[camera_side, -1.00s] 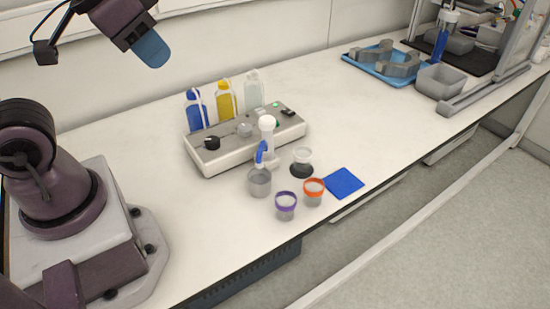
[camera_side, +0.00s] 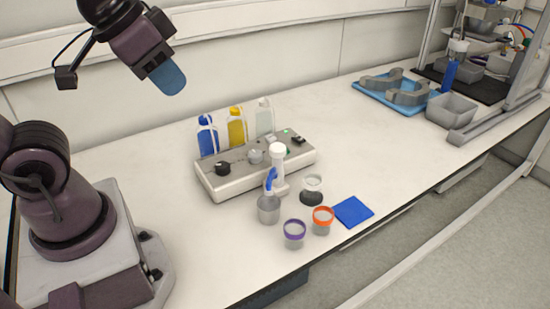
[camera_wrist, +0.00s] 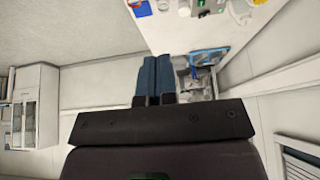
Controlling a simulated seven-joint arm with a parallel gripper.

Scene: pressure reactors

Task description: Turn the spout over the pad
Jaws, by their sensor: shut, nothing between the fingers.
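The spout (camera_side: 271,180) is a blue tube on a white-capped upright post (camera_side: 278,165) at the front of the grey console. It points down over a grey cup (camera_side: 269,210), not over the pad. The flat blue square pad (camera_side: 353,212) lies to the right, near the table's front edge. My gripper (camera_side: 170,82) is high above the table, up and left of the console, well apart from the spout. Its blue fingers are shut and empty, as the wrist view also shows (camera_wrist: 155,72).
The console (camera_side: 255,165) carries knobs, with blue, yellow and clear bottles (camera_side: 236,128) behind it. A purple-rimmed cup (camera_side: 294,234), an orange-rimmed cup (camera_side: 322,220) and a clear cup (camera_side: 313,183) stand near the spout. A blue tray (camera_side: 392,91) and grey bin (camera_side: 452,108) stand far right.

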